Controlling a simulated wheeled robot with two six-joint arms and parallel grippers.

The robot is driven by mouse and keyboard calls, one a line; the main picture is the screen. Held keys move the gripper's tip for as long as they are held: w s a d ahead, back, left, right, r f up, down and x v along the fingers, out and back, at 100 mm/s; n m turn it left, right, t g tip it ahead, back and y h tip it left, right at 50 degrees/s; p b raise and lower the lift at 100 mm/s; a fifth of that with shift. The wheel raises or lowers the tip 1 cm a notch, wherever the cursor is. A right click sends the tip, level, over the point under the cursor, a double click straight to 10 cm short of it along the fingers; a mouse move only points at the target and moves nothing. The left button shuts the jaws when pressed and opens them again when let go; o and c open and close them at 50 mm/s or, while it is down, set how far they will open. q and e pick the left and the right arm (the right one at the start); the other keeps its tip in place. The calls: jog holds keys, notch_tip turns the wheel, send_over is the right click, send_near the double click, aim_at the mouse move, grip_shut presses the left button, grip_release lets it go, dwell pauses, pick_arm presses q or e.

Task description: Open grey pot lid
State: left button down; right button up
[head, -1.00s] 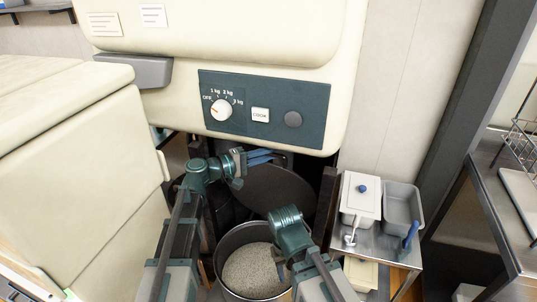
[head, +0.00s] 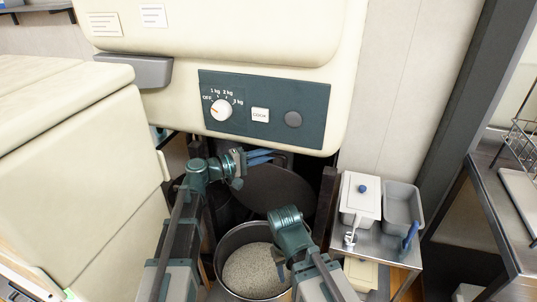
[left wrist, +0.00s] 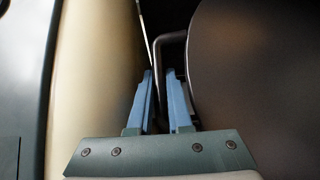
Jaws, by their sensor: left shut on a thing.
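The grey pot (head: 228,249) stands low in front of the cooker and is open, with pale grains (head: 252,268) inside. Its dark round lid (head: 275,192) stands tilted up behind the pot's mouth. My left gripper (head: 260,156) is at the lid's upper edge, shut on the lid's handle. In the left wrist view the blue fingers (left wrist: 160,98) sit on either side of the thin bar handle (left wrist: 166,45), and the lid (left wrist: 255,80) fills the right side. My right gripper (head: 281,262) points down over the pot; its fingers are too small to judge.
The cream cooker with its control panel (head: 264,110) hangs just above the lid. A small metal stand (head: 377,248) at right holds a white lidded box (head: 360,195) and a grey tray (head: 402,203). A cream cabinet (head: 75,170) closes off the left.

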pick_arm(q)
jog(key=shift+s, duration=0.1)
dwell(0.4)
jog(key=s, duration=0.2)
jog(key=s+a+f+b, duration=0.1)
jog(key=s+a, duration=0.1)
jog(key=s, duration=0.1)
jog(key=shift+s+f, duration=0.2)
jog(key=shift+s, duration=0.15)
jog(key=c, duration=1.1)
grip_release()
jog(key=shift+c, duration=0.2)
jog(key=v, duration=0.7)
jog(key=shift+a, duration=0.2)
